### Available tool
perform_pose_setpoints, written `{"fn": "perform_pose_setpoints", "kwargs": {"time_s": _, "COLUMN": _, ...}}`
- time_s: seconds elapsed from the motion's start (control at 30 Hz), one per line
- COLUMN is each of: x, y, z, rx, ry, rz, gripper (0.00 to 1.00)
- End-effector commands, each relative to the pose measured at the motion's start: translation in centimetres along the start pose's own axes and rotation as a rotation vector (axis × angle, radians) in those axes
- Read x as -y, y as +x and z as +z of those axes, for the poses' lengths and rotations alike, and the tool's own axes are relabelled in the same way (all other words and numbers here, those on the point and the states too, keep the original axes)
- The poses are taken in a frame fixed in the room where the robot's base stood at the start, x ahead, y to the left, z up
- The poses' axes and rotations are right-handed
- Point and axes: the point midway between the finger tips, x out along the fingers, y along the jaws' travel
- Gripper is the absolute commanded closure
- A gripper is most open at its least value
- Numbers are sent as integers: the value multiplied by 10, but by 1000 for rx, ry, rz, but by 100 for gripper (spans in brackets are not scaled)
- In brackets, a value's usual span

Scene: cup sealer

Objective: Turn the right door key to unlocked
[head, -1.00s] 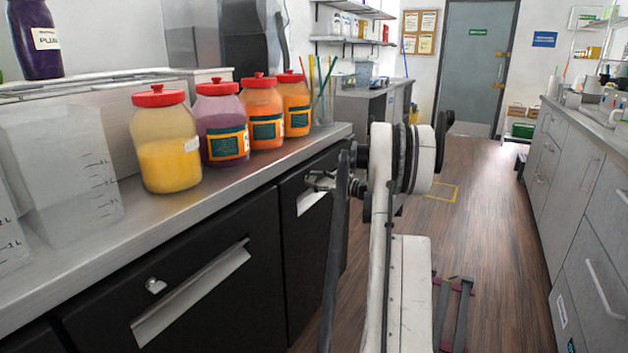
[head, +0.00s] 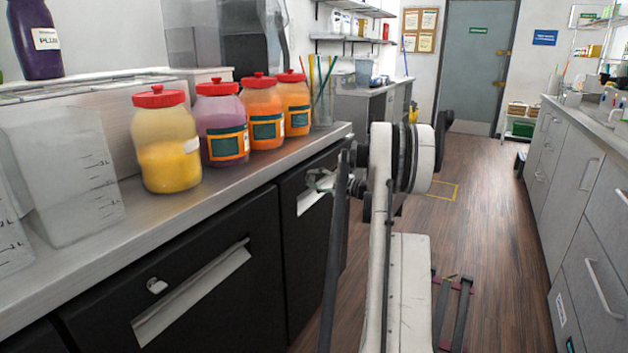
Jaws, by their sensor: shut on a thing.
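The right black cabinet door (head: 296,245) stands under the steel counter and looks closed. My gripper (head: 314,182) is at the upper part of this door, just above its pale handle (head: 313,200). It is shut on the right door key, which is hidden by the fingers. Which way the key points cannot be seen. My arm covers the door's right side.
Several red-lidded jars (head: 166,150) and clear measuring jugs (head: 65,180) stand on the steel counter (head: 160,225) above the doors. A glass with straws (head: 322,105) is near its right end. Wooden floor (head: 490,235) is open towards the right-hand drawers (head: 580,200).

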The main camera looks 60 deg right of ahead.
Motion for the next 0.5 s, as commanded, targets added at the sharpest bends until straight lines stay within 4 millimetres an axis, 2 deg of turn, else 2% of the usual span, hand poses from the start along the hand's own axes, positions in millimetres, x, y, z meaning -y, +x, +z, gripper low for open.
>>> {"fn": "perform_pose_setpoints", "kwargs": {"time_s": 0.2, "x": 0, "y": 0, "z": 0, "rx": 0, "ry": -125, "rz": 0, "gripper": 100}}
{"fn": "perform_pose_setpoints", "kwargs": {"time_s": 0.5, "x": 0, "y": 0, "z": 0, "rx": 0, "ry": -207, "rz": 0, "gripper": 100}}
